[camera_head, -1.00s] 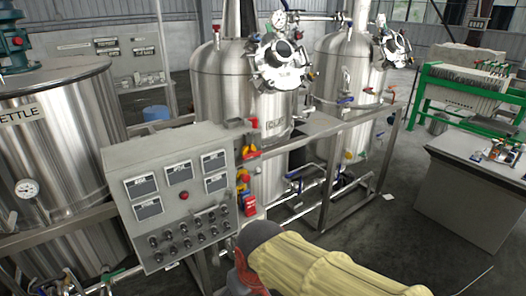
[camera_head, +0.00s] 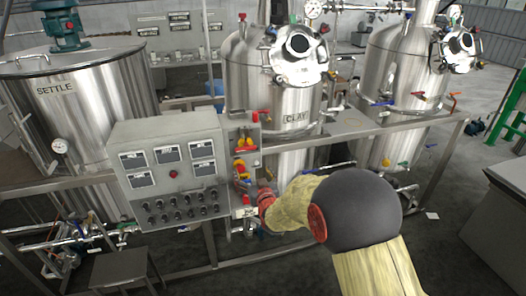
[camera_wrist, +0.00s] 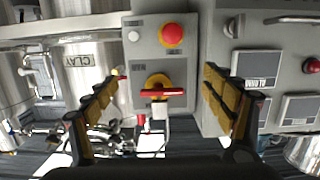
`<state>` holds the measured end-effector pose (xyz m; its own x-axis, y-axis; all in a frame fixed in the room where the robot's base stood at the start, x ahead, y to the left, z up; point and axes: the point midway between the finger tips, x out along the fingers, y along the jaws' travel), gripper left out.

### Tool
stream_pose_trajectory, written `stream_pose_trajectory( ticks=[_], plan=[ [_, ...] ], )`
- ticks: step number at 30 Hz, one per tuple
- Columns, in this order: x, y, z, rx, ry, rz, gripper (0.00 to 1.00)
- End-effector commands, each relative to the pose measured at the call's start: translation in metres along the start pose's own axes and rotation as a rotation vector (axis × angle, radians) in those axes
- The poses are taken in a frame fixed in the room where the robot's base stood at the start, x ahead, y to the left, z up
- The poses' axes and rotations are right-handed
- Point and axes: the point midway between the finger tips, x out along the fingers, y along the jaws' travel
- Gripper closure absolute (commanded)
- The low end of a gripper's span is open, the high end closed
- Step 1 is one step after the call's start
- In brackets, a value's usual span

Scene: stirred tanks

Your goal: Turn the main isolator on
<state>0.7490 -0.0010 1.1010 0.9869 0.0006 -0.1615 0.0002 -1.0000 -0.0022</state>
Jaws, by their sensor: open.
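The isolator switch, a yellow disc with a red bar handle (camera_wrist: 157,92), sits on a grey plate in the wrist view. The bar lies level across that picture. My gripper (camera_wrist: 158,86) is open, with one dark, ridged yellow finger on each side of the plate's middle. The switch shows between the fingers, and neither finger visibly touches it. In the head view the grey switch plate (camera_head: 229,134) stands right of the control box. My arm's end is close to its lower part, and the fingers are hard to make out there.
A red push button on yellow (camera_wrist: 171,35) is above the switch in the wrist view. The control box (camera_head: 125,135) with screens and knobs adjoins the plate. A steel rail (camera_head: 385,131) and the CLAY tank (camera_head: 240,85) are to the right.

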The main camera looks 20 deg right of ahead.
Motion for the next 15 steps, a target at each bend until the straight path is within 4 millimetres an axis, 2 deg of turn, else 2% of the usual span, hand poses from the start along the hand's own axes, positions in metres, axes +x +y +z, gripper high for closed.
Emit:
stream_pose_trajectory(
  ticks=[1, 3, 6, 11, 15],
  plan=[
    [0.001, 0.0, -0.016, 0.0, 0.054, 0.0, 0.17],
    [-0.001, 0.0, -0.03, 0.0, 0.108, 0.0, 0.17],
    [-0.002, 0.0, -0.043, 0.0, 0.153, 0.0, 0.17],
    [0.011, 0.0, -0.048, 0.0, 0.166, 0.0, 0.17],
    [0.032, 0.0, -0.05, 0.0, 0.164, 0.0, 0.17]
  ],
)
